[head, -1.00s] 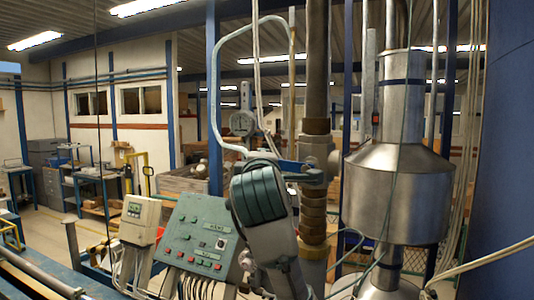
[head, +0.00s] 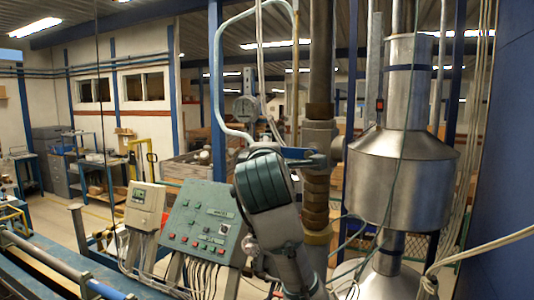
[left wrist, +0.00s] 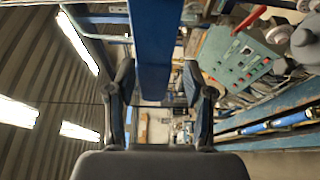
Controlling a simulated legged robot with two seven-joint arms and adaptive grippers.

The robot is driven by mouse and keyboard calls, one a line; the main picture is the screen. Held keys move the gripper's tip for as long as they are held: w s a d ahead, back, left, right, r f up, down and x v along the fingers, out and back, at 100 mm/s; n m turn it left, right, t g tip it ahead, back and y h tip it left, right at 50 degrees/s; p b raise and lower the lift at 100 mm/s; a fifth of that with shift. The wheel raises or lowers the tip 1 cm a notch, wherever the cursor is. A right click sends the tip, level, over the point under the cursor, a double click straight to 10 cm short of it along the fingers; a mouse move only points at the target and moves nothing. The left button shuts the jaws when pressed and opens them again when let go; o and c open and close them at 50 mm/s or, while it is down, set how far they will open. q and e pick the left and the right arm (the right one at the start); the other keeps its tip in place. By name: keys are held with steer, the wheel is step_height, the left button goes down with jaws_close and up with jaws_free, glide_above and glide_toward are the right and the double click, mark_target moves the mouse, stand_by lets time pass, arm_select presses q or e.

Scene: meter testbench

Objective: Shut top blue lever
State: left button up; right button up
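A blue lever (head: 302,154) shows in the head view beside the upper fittings of the brown vertical pipe (head: 317,190). It looks roughly horizontal, crosswise to the pipe. My right gripper is in neither view.
A green control panel (head: 199,222) with buttons and a small beige meter box (head: 145,205) stand left of the housing. The panel also shows in the left wrist view (left wrist: 238,58). A large metal vessel (head: 402,185) stands right of the pipe. Cables hang near it.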

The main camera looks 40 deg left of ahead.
arm_select(q)
steer(key=shift+s+d+r, duration=0.1)
steer(key=shift+s, duration=0.15)
steer(key=v, duration=1.1)
steer(key=shift+d, duration=0.35)
steer(key=shift+s+a+f, duration=0.1)
steer(key=shift+a+f, duration=0.1)
steer(key=shift+a, duration=0.05)
